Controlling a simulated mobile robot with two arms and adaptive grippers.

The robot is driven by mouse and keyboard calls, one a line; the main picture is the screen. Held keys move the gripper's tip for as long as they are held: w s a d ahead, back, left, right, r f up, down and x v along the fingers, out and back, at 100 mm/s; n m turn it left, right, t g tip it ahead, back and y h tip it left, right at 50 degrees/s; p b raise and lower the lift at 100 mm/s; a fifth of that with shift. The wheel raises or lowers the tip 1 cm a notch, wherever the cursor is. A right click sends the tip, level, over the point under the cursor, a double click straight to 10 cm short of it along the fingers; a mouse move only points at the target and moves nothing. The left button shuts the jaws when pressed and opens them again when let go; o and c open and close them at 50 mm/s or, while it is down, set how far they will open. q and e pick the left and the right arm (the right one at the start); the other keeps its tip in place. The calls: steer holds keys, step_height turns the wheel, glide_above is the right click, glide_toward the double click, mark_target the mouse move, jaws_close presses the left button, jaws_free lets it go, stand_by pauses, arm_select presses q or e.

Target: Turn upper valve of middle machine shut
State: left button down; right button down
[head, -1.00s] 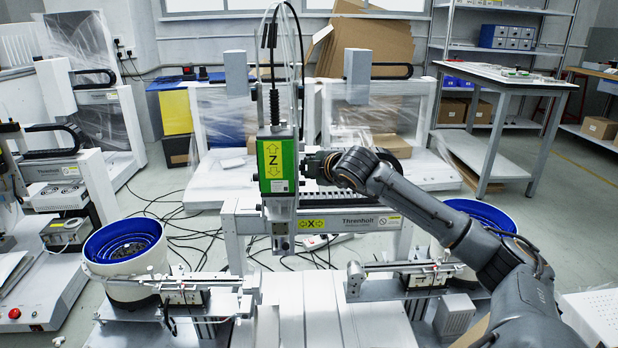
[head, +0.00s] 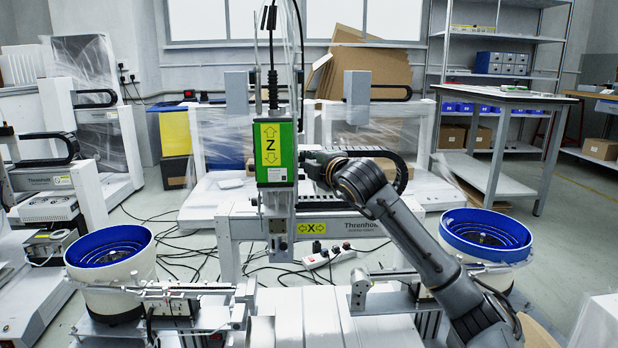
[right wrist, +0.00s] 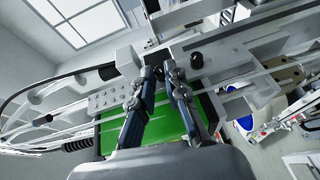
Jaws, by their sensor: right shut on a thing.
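The middle machine has a green Z unit (head: 276,152) hanging over its X rail (head: 312,228). My right gripper (head: 308,160) is at the right side of this unit, at mid height. In the right wrist view its two fingers (right wrist: 161,72) are close together at a pale fitting above the green cover (right wrist: 165,125). They are shut on a small part there, which looks like the upper valve, but the fingers mostly hide it. A black knob (right wrist: 195,61) shows just right of the fingertips. The valve's angle cannot be told. My left gripper is out of view.
Blue-lined feeder bowls stand left (head: 110,258) and right (head: 486,235) of the machine. Cables and a power strip (head: 329,257) lie on the floor behind it. Black and clear hoses rise above the Z unit. A workbench (head: 500,96) stands at the back right.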

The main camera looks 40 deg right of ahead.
steer(key=n+t+b, duration=0.1)
steer(key=t+b, duration=0.1)
steer(key=f+n+t+b, duration=0.1)
steer(key=t+b, duration=0.1)
steer(key=b, duration=0.1)
steer(key=t+h+b, duration=0.1)
steer(key=b, duration=0.1)
steer(key=shift+w+f+n+t+b, duration=0.1)
steer(key=shift+f+n+t+b, duration=0.25)
steer(key=shift+f+n+t, duration=0.05)
steer(key=shift+d+r, duration=0.15)
stand_by(0.3)
steer(key=c, duration=1.4)
jaws_free()
steer(key=shift+o, duration=0.2)
